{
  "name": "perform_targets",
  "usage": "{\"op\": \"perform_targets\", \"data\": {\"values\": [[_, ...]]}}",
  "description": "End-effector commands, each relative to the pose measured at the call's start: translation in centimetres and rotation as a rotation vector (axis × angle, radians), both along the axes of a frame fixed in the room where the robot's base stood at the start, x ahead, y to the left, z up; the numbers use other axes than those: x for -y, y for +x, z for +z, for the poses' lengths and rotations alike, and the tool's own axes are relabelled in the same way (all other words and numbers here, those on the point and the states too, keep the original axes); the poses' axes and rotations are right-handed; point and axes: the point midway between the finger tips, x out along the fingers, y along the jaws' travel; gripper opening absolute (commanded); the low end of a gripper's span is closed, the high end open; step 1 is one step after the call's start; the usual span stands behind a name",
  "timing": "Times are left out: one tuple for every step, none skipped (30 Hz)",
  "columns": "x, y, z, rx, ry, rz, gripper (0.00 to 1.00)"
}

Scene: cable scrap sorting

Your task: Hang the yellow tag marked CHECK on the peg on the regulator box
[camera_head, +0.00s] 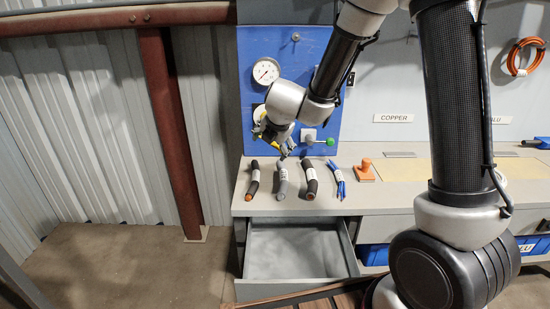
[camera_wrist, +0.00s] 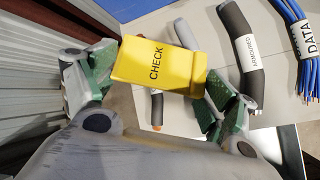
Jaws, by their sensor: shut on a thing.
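The yellow tag (camera_wrist: 179,68) marked CHECK is between the green-padded fingers of my gripper (camera_wrist: 158,90) in the wrist view, and the fingers are shut on it. In the head view my gripper (camera_head: 281,146) points down in front of the lower blue panel, above the cables at the bench's left end. The blue panel (camera_head: 222,62) carries a round gauge (camera_head: 265,71), a small round knob or peg (camera_head: 296,37) near its top, and a grey fitting (camera_head: 308,135) with a green knob. I cannot tell which part is the regulator box's peg. My arm hides part of the panel.
Several cable pieces lie on the bench, including a black one (camera_head: 310,178) and a blue bundle (camera_head: 337,180). An orange-topped object (camera_head: 364,169) stands to their right. An open drawer (camera_head: 295,255) juts out below. An orange cable coil (camera_head: 526,56) hangs at far right.

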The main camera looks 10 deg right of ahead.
Motion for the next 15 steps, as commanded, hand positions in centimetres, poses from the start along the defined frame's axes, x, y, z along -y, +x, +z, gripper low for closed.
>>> {"op": "perform_targets", "data": {"values": [[-0.1, 0.4, 0.8, 0.017, 0.013, -0.028, 0.70], [-0.1, 0.7, 1.1, 0.026, 0.021, -0.047, 0.70], [0.0, 1.0, 1.6, 0.039, 0.029, -0.071, 0.70], [0.0, 1.2, 2.0, 0.046, 0.035, -0.090, 0.70], [0.1, 1.4, 2.4, 0.055, 0.040, -0.107, 0.70], [0.2, 1.7, 2.8, 0.066, 0.048, -0.134, 0.70], [0.2, 2.0, 3.4, 0.078, 0.055, -0.159, 0.70], [0.2, 2.3, 3.9, 0.091, 0.060, -0.183, 0.70], [0.3, 2.6, 4.5, 0.104, 0.068, -0.217, 0.70], [0.5, 2.8, 5.0, 0.113, 0.073, -0.243, 0.70], [0.5, 3.2, 5.7, 0.133, 0.080, -0.277, 0.70], [0.7, 3.6, 6.7, 0.153, 0.088, -0.326, 0.70], [0.8, 3.8, 7.3, 0.167, 0.094, -0.361, 0.70], [0.9, 4.2, 8.2, 0.189, 0.099, -0.405, 0.70], [1.1, 4.6, 9.4, 0.215, 0.104, -0.464, 0.70]]}}
